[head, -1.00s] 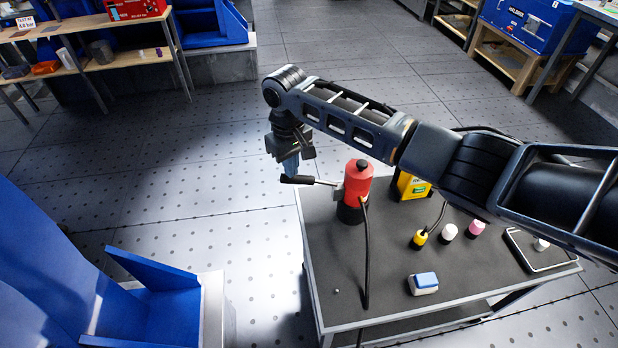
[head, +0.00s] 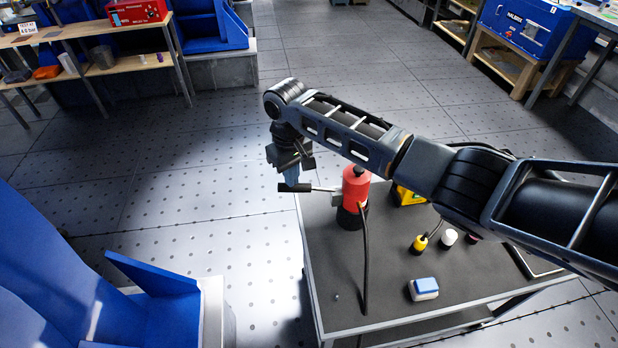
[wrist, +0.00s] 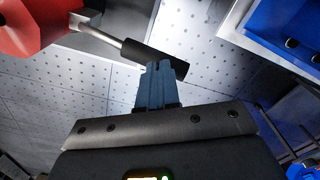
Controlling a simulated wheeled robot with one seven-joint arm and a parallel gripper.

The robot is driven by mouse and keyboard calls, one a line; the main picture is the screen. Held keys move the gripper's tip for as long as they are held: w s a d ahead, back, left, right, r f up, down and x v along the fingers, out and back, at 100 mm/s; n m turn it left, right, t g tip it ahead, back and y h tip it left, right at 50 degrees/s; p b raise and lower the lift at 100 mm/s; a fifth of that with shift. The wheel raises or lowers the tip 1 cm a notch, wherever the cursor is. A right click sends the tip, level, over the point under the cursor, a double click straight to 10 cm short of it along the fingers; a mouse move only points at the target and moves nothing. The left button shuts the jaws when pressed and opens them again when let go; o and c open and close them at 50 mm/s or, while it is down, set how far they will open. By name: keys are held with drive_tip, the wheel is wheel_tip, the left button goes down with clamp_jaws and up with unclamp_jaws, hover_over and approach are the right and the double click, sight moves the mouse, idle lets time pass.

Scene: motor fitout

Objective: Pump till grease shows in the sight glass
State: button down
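The red pump (head: 355,185) stands upright on the cart at its far left, with a black cap and black base. Its steel lever with a black grip (head: 300,187) sticks out to the left past the cart's edge, nearly level. My gripper (head: 291,180) is just above the grip, pointing down. In the wrist view its blue fingers (wrist: 159,68) are close together, with the tips over the black grip (wrist: 153,55); they look shut and against it rather than around it. The red pump body (wrist: 30,22) shows at upper left. I cannot make out a sight glass.
A black hose (head: 366,260) runs from the pump over the cart top (head: 385,300). A blue-and-white block (head: 423,288), a yellow-topped bottle (head: 419,243), a white cup (head: 449,237) and a yellow device (head: 405,196) stand there. A blue machine (head: 150,290) is at front left.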

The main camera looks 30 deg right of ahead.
drive_tip(key=shift+r+p, duration=2.2)
drive_tip(key=shift+r, duration=1.6)
